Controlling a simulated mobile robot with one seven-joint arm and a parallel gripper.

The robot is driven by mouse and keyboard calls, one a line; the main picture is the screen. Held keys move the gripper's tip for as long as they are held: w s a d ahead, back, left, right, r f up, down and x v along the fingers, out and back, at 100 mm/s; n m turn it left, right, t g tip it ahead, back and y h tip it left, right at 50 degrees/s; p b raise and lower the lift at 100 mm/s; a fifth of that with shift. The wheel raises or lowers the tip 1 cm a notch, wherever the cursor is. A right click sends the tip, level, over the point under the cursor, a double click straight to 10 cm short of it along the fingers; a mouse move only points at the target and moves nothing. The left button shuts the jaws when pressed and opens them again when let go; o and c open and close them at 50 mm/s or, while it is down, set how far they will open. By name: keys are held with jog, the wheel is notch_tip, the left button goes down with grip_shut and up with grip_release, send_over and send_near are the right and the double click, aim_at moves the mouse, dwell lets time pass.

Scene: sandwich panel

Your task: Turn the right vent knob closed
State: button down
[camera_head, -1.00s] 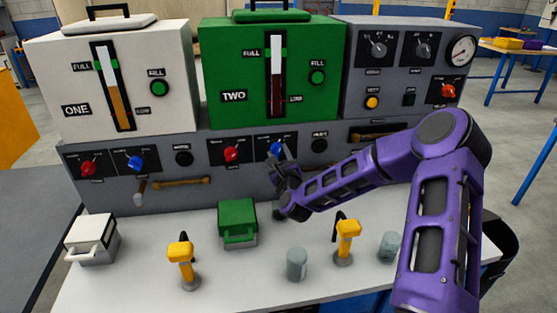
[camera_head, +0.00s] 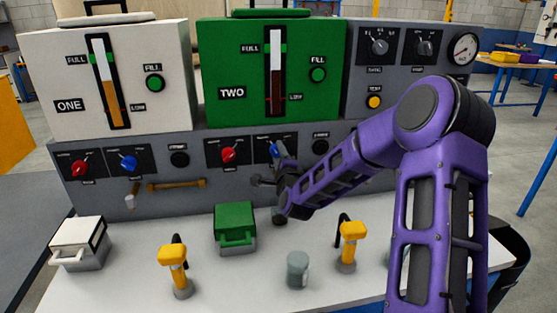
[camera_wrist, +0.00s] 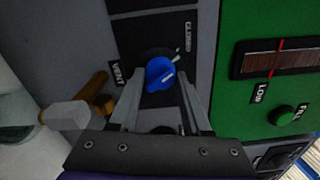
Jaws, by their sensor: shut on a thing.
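The right vent knob is blue and sits on the grey panel below the green TWO unit. In the head view only a part of the knob (camera_head: 273,150) shows beside my gripper (camera_head: 272,168). In the wrist view the blue knob (camera_wrist: 160,73) is between the fingertips of my gripper (camera_wrist: 160,76), which is shut on it. A white mark on the knob points to the right and slightly up in that view. A VENT label (camera_wrist: 117,73) is left of the knob and a CLOSED label (camera_wrist: 188,36) is above right.
Another blue knob (camera_head: 128,161) and two red knobs, one left (camera_head: 80,167) and one nearer (camera_head: 228,155), are on the same panel. A green box (camera_head: 235,222), yellow taps and a grey cup (camera_head: 298,268) stand on the white bench below my arm.

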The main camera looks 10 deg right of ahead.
jog(key=shift+n, duration=1.1)
jog(key=shift+c, duration=1.8)
grip_release()
jog(key=s+p, duration=0.3)
jog(key=s, duration=1.1)
jog(key=shift+s+r+p, duration=0.3)
jog(key=shift+s+p, duration=0.1)
